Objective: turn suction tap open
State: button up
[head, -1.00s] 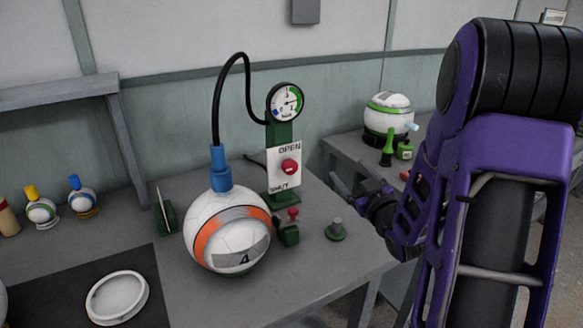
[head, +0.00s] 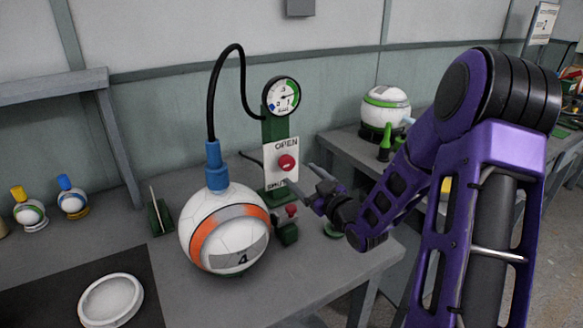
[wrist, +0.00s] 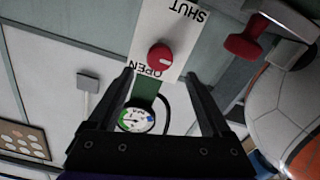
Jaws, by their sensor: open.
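The suction tap is a red knob (head: 287,163) on a white plate marked OPEN above and SHUT below, on a green post. My gripper (head: 307,185) is open and empty, just right of and below the knob in the head view. In the wrist view the knob lies ahead, between the lines of the two fingers (wrist: 160,82), apart from them. The dial gauge (head: 281,96) sits above the plate.
A ball marked 4 (head: 225,235) stands left of the post, with a blue fitting and black hose on top. A second red knob (head: 291,210) on a green base is below the plate.

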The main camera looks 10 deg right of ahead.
aim_at(289, 164)
jog(key=x, duration=0.6)
jog(key=shift+w, duration=0.2)
grip_shut()
